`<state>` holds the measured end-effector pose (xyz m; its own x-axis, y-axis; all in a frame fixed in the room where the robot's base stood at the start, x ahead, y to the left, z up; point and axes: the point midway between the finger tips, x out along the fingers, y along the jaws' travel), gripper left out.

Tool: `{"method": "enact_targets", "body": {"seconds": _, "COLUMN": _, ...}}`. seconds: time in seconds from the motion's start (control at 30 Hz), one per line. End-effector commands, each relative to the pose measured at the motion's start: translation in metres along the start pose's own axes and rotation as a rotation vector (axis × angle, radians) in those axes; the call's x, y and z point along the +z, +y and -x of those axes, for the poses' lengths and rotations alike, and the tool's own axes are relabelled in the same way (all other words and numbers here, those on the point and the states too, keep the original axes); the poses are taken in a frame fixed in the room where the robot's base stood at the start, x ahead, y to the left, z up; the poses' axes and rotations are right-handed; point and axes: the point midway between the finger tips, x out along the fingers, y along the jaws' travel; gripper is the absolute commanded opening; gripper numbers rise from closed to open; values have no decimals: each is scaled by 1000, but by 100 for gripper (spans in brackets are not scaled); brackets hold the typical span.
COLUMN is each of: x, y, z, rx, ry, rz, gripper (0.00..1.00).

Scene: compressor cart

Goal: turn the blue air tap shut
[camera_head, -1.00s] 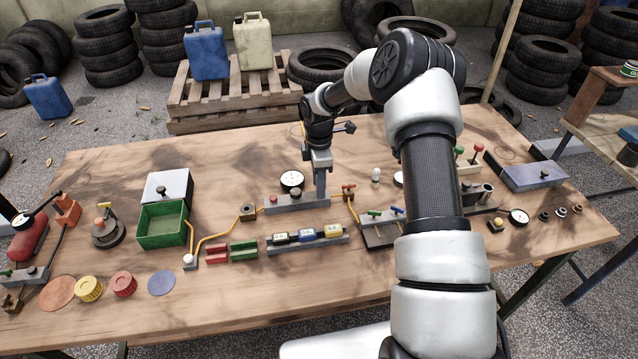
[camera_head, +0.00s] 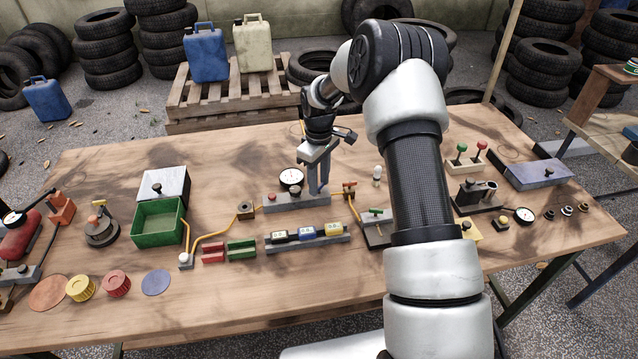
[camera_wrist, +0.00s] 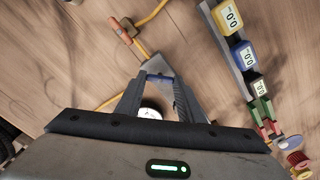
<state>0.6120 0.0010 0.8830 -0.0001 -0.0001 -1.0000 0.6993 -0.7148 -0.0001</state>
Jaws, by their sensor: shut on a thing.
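My gripper (camera_head: 318,190) points down at the grey bar (camera_head: 283,203) with the round dial gauge (camera_head: 291,178). In the wrist view its two fingers (camera_wrist: 159,84) close on a small blue handle, the blue air tap (camera_wrist: 160,77), at the end of the grey bar. The gauge (camera_wrist: 149,113) shows between the fingers there. In the head view the tap is hidden by the fingers. The fingers hide most of the handle, so I cannot tell its exact angle to the bar.
A red-handled tap (camera_head: 349,186) stands close to the right on the yellow hose. In front is a rack of digital counters (camera_head: 308,236). A green-handled tap (camera_head: 376,211) stands beside my arm. A green open box (camera_head: 158,228) is at left. Bare wood lies behind the bar.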

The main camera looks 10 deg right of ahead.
Motion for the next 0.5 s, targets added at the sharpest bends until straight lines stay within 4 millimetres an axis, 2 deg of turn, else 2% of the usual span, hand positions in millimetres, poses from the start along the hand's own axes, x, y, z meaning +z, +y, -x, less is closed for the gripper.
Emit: {"method": "enact_targets", "body": {"seconds": 0.5, "x": 0, "y": 0, "z": 0, "rx": 2, "ry": 1, "rz": -479, "gripper": 12}}
